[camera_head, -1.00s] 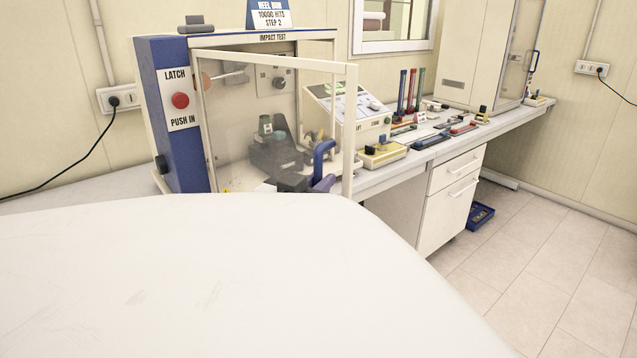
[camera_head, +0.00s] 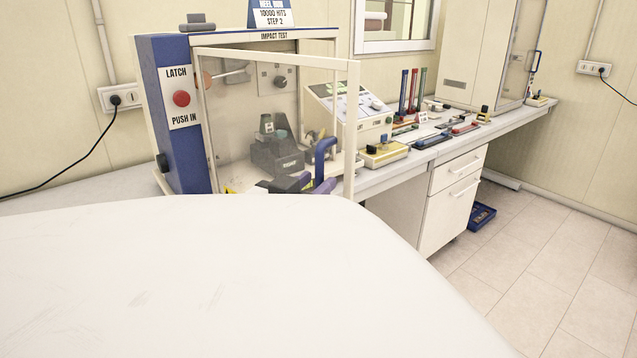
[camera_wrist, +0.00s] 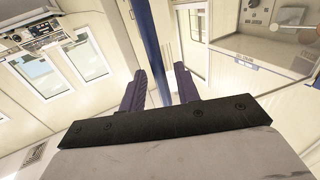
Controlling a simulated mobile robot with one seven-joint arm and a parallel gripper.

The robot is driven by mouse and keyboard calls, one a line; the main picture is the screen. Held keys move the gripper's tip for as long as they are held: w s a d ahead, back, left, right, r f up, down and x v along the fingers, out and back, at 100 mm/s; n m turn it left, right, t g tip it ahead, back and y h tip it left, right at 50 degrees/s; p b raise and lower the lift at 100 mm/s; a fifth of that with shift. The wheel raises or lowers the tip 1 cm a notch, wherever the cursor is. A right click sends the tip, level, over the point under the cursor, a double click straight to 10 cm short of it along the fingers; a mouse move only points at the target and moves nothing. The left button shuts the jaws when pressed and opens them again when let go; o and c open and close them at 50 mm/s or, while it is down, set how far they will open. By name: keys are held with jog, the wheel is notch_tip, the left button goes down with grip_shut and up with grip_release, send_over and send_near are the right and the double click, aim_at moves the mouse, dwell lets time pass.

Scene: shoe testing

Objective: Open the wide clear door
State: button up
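The wide clear door (camera_head: 235,120) is a transparent panel in a cream frame on the front of the impact test machine (camera_head: 185,150). It stands ajar, its right edge swung out from the cabinet. A blue upright handle (camera_head: 325,160) is near its lower right edge. My gripper (camera_head: 310,184) has purple fingers and is low beside the handle, partly hidden by my white body. In the wrist view my gripper (camera_wrist: 160,88) has its fingers apart, with the blue handle bar (camera_wrist: 147,45) running between them. A gap shows on the right of the bar; contact with the left finger is unclear.
A red latch button (camera_head: 181,98) is on the machine's left column. A cream control unit (camera_head: 350,115), tool racks and a tall cabinet (camera_head: 480,50) line the bench to the right. Clear floor (camera_head: 545,260) lies at the right.

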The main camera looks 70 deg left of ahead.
jog(key=b+v, duration=0.2)
jog(key=v, duration=0.9)
jog(key=shift+s+d+b, duration=0.25)
jog(key=shift+b, duration=0.05)
